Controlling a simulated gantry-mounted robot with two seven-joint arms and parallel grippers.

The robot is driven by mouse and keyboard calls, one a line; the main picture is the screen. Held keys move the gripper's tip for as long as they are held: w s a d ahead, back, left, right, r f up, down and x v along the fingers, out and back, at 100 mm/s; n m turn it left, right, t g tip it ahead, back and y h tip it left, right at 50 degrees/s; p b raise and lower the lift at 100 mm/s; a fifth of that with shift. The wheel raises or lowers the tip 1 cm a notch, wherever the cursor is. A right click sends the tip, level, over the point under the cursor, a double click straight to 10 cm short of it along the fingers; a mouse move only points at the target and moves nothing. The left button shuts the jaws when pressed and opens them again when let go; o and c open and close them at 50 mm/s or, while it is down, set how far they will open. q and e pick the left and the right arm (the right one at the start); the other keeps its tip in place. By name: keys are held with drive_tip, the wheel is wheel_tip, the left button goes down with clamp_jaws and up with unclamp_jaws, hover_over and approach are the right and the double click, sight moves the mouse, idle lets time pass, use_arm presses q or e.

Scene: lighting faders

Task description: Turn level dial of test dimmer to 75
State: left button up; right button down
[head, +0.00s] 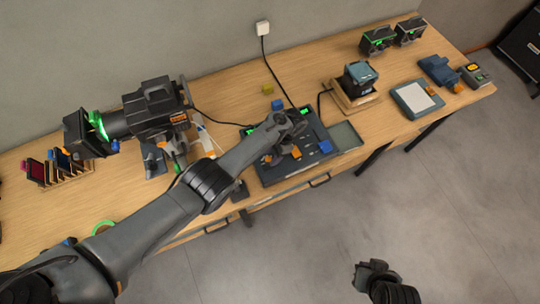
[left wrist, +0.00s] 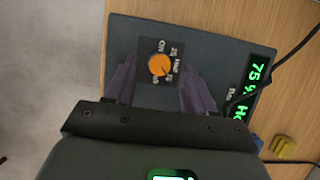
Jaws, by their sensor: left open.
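The dark test dimmer console (head: 318,160) lies on the bench under my left arm; its grey casing (left wrist: 130,40) fills much of the left wrist view. An orange round dial (left wrist: 160,65) sits on a small black plate with white marks, too small to read surely. My left gripper (left wrist: 158,88) is open, its two purple-grey fingers on either side of the dial with gaps visible. In the head view the left gripper (head: 285,150) covers part of the console. A green display (left wrist: 258,80) beside the dial shows sideways characters that seem to include 75. My right gripper (head: 364,277) hangs over the floor.
A black stage lamp (head: 155,110) stands left of the console. A grey-blue box on a wooden base (head: 355,85), a tablet-like device (head: 416,100) and a yellow block (head: 268,89) stand around it. Black cables run behind the console. The bench front edge is close.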

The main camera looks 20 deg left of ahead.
use_arm(q)
drive_tip(key=v, duration=0.8)
drive_tip(key=shift+r+p, duration=0.3)
drive_tip(key=shift+r, duration=0.1)
drive_tip(key=s+a+f+n+t+h+p, duration=0.1)
drive_tip(key=s+a+f+n+t+p, duration=0.1)
drive_tip(key=s, duration=0.4)
drive_tip(key=s+a+f+n+t+h+p, duration=0.1)
drive_tip(key=s+n+h, duration=0.1)
drive_tip(key=s, duration=0.4)
drive_tip(key=s+a+r+n+t+p, duration=0.1)
drive_tip(key=s+a+r+t, duration=0.1)
drive_tip(key=s+r, duration=0.5)
drive_tip(key=s+a+r+n+t+p, duration=0.1)
drive_tip(key=s+a+r, duration=0.3)
drive_tip(key=s+r, duration=0.4)
drive_tip(key=s+p, duration=0.1)
drive_tip(key=s, duration=0.1)
drive_tip(key=shift+s+n+t, duration=0.35)
drive_tip(key=shift+n+t, duration=0.05)
